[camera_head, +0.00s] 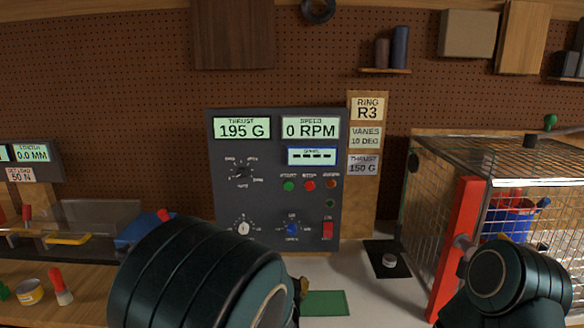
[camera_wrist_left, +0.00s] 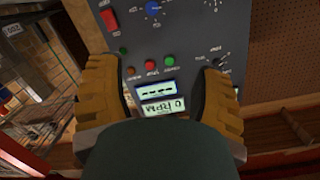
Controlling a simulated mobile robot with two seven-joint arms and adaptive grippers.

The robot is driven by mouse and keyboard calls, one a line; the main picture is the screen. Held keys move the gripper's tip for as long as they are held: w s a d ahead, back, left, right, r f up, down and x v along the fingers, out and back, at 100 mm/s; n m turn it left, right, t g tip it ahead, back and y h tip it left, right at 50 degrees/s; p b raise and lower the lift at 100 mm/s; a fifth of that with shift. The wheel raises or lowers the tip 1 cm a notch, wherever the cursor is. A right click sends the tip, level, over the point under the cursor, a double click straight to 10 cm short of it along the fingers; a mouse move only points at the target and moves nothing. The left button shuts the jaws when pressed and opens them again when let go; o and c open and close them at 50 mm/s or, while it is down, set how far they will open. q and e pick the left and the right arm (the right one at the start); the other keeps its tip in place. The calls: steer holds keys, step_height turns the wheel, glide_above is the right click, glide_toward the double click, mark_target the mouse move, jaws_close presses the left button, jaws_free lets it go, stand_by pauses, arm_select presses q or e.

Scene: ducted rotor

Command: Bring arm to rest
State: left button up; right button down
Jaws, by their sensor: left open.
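My left arm (camera_head: 190,275) comes up from the bottom of the head view in front of the bench, and its gripper is mostly hidden behind it. In the left wrist view my left gripper (camera_wrist_left: 163,85) is open, with its two yellow-brown fingers wide apart and nothing between them. Beyond the fingers is the dark control panel (camera_wrist_left: 188,50), seen upside down. In the head view the panel (camera_head: 270,205) stands upright, showing 195 G and 0 RPM. A dark link of my right arm (camera_head: 510,280) shows at the lower right; its gripper is out of view.
A wire-mesh cage (camera_head: 430,190) with a red upright (camera_head: 455,245) stands at the right, a blue and red rotor part (camera_head: 510,215) inside. A black pad (camera_head: 385,262) and a green mat (camera_head: 325,302) lie on the bench.

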arm_select(q)
steer(key=s+a+f+n+g+b, duration=0.1)
steer(key=s+a+f+g+b, duration=0.15)
steer(key=f, duration=0.65)
steer(key=s+a+f+n+g+b, duration=0.1)
steer(key=s+a+f+g, duration=0.25)
steer(key=f, duration=0.55)
steer(key=s+a+f+n+g+b, duration=0.1)
steer(key=s+a+f+g+b, duration=0.15)
steer(key=f, duration=0.75)
steer(key=s+f+n+g+h+b, duration=0.1)
steer(key=s+f+g+h, duration=0.1)
steer(key=s+f, duration=0.3)
steer(key=s+f+n+g+h+b, duration=0.1)
steer(key=s+f+g, duration=0.3)
steer(key=s, duration=0.6)
steer(key=shift+s+f+n+h+b, duration=0.35)
steer(key=shift+f+n+h, duration=0.15)
steer(key=shift+n, duration=0.2)
arm_select(e)
step_height(320, 180, down, 9)
steer(key=shift+w+f, duration=0.2)
steer(key=shift+w, duration=0.25)
arm_select(q)
steer(key=shift+d, duration=0.1)
